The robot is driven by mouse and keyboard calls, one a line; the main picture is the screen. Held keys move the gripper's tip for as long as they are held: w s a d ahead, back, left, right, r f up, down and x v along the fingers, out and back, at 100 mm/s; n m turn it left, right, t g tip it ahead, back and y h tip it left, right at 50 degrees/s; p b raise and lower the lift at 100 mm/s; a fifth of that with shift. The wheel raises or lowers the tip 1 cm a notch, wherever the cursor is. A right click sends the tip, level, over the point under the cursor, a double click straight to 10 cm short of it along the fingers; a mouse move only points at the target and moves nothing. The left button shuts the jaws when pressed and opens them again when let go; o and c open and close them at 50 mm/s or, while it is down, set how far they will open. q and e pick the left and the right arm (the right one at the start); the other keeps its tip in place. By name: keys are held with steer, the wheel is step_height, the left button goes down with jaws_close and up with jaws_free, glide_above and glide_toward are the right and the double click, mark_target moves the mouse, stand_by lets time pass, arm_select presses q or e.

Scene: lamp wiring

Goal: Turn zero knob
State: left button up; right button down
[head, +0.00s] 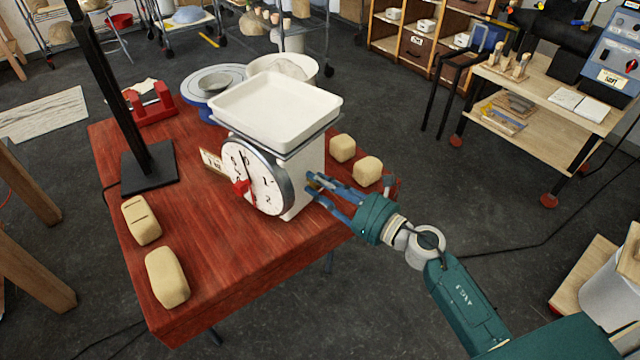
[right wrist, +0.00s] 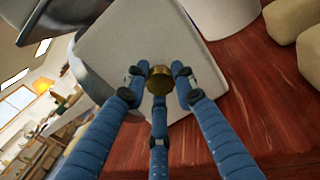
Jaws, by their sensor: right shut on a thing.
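A white kitchen scale (head: 304,168) stands on the red wooden table, with a round dial (head: 256,178) facing front and a red pointer on it. A white tray (head: 277,103) rests on top of it. The brass zero knob (right wrist: 160,79) sticks out of the scale's side wall (right wrist: 140,50) in the right wrist view. My right gripper (head: 314,186) is at the right side of the scale in the head view. Its blue fingers (right wrist: 157,80) are closed around the knob. My left gripper is not in view.
Clay blocks lie right of the scale (head: 342,148) and at the table's front left (head: 166,277). A black post on a base (head: 149,168) stands at the left. A blue wheel (head: 207,82) and white bucket are behind. The table's front middle (head: 225,255) is clear.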

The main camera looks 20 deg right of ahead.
steer(key=shift+f+m, duration=0.1)
steer(key=shift+m, duration=0.2)
steer(key=m+p, duration=0.2)
steer(key=shift+s+m, duration=0.1)
steer(key=shift+m, duration=0.3)
steer(key=m+p, duration=0.2)
steer(key=m, duration=0.2)
steer(key=m+p, duration=0.1)
steer(key=m, duration=0.3)
steer(key=shift+p, duration=0.35)
steer(key=shift+s+a+f+m+g+p, duration=0.15)
steer(key=shift+m+p, duration=0.25)
steer(key=shift+m, duration=0.6)
steer(key=shift+w+d+m+g+p, duration=0.15)
steer(key=shift+m+p, duration=0.25)
steer(key=shift+m, duration=0.6)
steer(key=shift+s+a, duration=0.1)
